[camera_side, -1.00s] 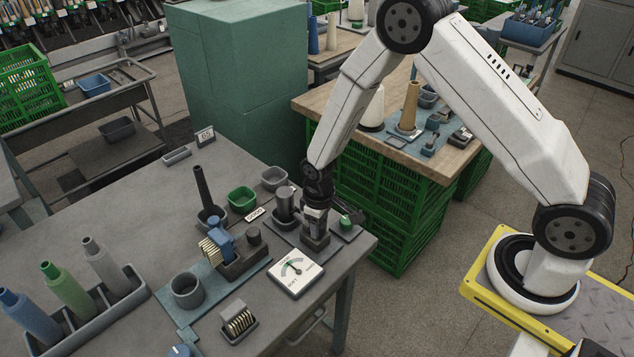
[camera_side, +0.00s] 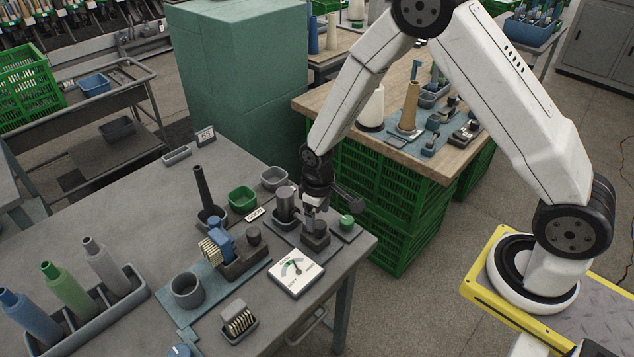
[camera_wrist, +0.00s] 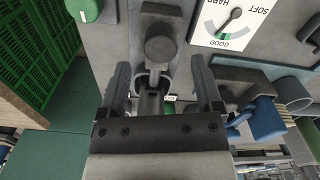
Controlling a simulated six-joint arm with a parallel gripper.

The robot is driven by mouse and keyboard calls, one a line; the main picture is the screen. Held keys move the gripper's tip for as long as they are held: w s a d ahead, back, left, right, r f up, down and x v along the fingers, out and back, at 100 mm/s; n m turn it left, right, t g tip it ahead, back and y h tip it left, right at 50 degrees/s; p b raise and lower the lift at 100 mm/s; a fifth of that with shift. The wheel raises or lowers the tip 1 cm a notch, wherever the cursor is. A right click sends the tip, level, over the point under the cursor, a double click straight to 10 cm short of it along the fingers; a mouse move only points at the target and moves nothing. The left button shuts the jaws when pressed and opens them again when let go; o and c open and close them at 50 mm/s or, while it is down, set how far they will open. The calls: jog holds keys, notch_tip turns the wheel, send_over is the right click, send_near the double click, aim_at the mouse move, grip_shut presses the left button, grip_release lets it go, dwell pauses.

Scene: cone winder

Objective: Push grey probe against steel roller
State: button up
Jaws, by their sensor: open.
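The steel roller (camera_side: 285,204) stands upright on a grey base near the table's right end in the side view. The grey probe (camera_side: 316,239) is a small dark block with a post, close to the roller's right. In the wrist view the probe (camera_wrist: 160,45) shows its rounded top, ahead of and between my fingers. My gripper (camera_wrist: 160,82) is open, with a finger on each side. In the side view my gripper (camera_side: 311,219) is low over the probe and beside the roller. I cannot tell whether probe and roller touch.
A white gauge card (camera_side: 296,277) lies in front of the probe. A blue-topped fixture (camera_side: 222,243) and a green bin (camera_side: 242,197) are to the left. A green-knobbed piece (camera_side: 347,222) sits at the right. The table's back left is mostly clear.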

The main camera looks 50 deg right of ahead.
jog(key=shift+r, duration=2.25)
jog(key=shift+s+d+r, duration=0.1)
jog(key=shift+s+r, duration=0.1)
jog(key=shift+r, duration=0.25)
jog(key=s+d+r+m+t, duration=0.2)
jog(key=s+d+r+m, duration=0.1)
jog(key=s+r, duration=0.6)
jog(key=s, duration=0.3)
jog(key=shift+s+d+r+t, duration=0.15)
jog(key=shift+s+t, duration=0.15)
jog(key=shift+s, duration=0.1)
jog(key=shift+w, duration=0.1)
jog(key=w+a+f, duration=0.2)
jog(key=w+a, duration=0.9)
jog(key=a, duration=0.1)
jog(key=shift+w+a+f, duration=0.15)
jog(key=shift+w+f, duration=0.05)
